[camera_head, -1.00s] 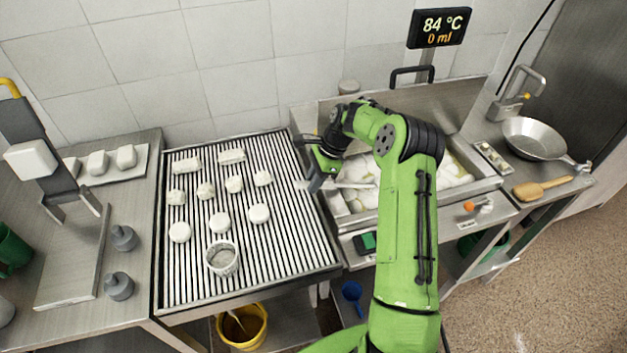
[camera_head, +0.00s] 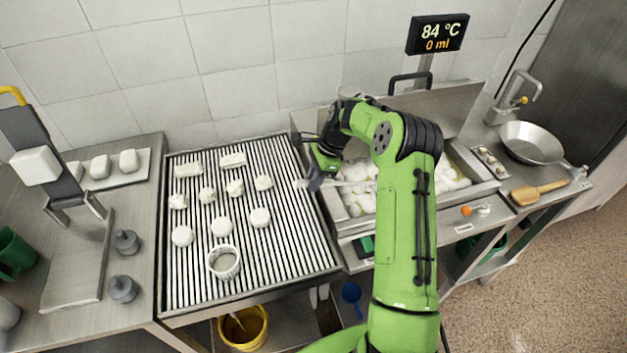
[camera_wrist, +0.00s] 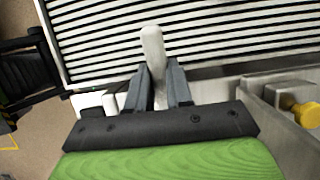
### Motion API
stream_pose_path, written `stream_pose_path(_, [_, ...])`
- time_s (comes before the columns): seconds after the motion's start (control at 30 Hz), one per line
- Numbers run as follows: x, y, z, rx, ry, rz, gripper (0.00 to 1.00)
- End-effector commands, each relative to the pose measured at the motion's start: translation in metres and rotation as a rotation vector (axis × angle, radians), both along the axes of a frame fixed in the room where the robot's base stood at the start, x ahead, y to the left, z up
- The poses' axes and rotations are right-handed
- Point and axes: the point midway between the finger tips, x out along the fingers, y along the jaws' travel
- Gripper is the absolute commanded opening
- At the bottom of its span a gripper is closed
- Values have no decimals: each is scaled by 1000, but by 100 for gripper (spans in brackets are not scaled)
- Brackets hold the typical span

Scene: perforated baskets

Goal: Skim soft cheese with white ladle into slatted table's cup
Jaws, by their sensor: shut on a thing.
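My gripper (camera_head: 320,172) is shut on the white ladle at the left edge of the vat. The ladle's handle end (camera_head: 301,184) sticks out left of the fingers, and its shaft (camera_head: 352,183) runs right over the vat. In the wrist view the pale handle (camera_wrist: 152,50) stands between both fingers (camera_wrist: 157,78). The ladle's bowl is hidden behind my arm. Soft cheese (camera_head: 452,178) lies as white lumps in the steel vat (camera_head: 487,188). The white cup (camera_head: 224,262) stands upright on the slatted table (camera_head: 290,250), near its front, and its inside looks empty.
Several white cheese pieces (camera_head: 221,226) lie on the slats behind the cup. A display (camera_head: 438,34) above the vat reads 84 °C and 0 ml.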

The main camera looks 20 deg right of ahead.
Motion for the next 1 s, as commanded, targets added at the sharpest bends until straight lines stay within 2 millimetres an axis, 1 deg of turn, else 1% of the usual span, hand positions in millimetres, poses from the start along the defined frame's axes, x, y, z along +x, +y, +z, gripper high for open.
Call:
stream_pose_path(0.03, [0,0,9,-7,1,0,0])
stream_pose_path(1.0, [0,1,98,-122,13,1,0])
